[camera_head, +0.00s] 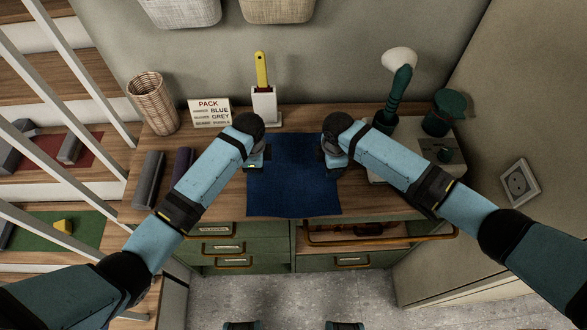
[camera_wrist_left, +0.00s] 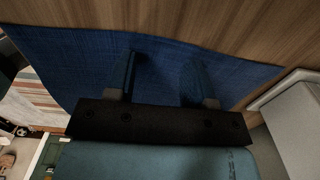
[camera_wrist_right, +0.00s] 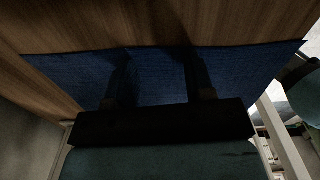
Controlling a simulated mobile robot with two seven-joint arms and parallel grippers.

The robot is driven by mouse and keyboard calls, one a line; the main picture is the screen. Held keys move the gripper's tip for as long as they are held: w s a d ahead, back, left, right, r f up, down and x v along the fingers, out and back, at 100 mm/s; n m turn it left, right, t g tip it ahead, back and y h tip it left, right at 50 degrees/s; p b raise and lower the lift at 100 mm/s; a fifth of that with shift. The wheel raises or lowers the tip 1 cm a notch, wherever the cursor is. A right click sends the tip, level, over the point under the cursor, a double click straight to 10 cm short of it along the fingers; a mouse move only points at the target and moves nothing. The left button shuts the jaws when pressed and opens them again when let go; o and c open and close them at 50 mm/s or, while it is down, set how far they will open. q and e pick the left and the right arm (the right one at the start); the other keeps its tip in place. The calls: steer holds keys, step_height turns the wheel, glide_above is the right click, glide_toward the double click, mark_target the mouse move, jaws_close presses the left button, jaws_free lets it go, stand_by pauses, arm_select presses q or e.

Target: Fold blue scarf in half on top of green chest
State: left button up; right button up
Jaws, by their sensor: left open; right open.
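The blue scarf (camera_head: 292,190) lies spread flat on the wooden top of the green chest (camera_head: 235,245), its near edge at the chest's front edge. My left gripper (camera_head: 262,158) is over the scarf's far left part, and my right gripper (camera_head: 330,158) is over its far right part. In the left wrist view both open fingers (camera_wrist_left: 165,80) are over the blue cloth (camera_wrist_left: 75,65), near its edge. In the right wrist view the open fingers (camera_wrist_right: 155,75) are likewise over the cloth (camera_wrist_right: 245,70). Whether the fingertips touch the cloth I cannot tell.
Behind stand a wicker basket (camera_head: 153,103), a sign (camera_head: 209,112) and a white holder with a yellow-handled brush (camera_head: 264,105). Dark rolls (camera_head: 149,180) lie left. Green items (camera_head: 436,122) stand right. White stair railings (camera_head: 60,95) are at left. The wood beside the scarf is mostly clear.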

arm_select(q)
steer(key=shift+f, duration=0.2)
arm_select(e)
steer(key=shift+f, duration=0.15)
arm_select(q)
jaws_close()
arm_select(e)
jaws_close()
arm_select(q)
steer(key=shift+r, duration=0.2)
arm_select(e)
steer(key=shift+r, duration=0.2)
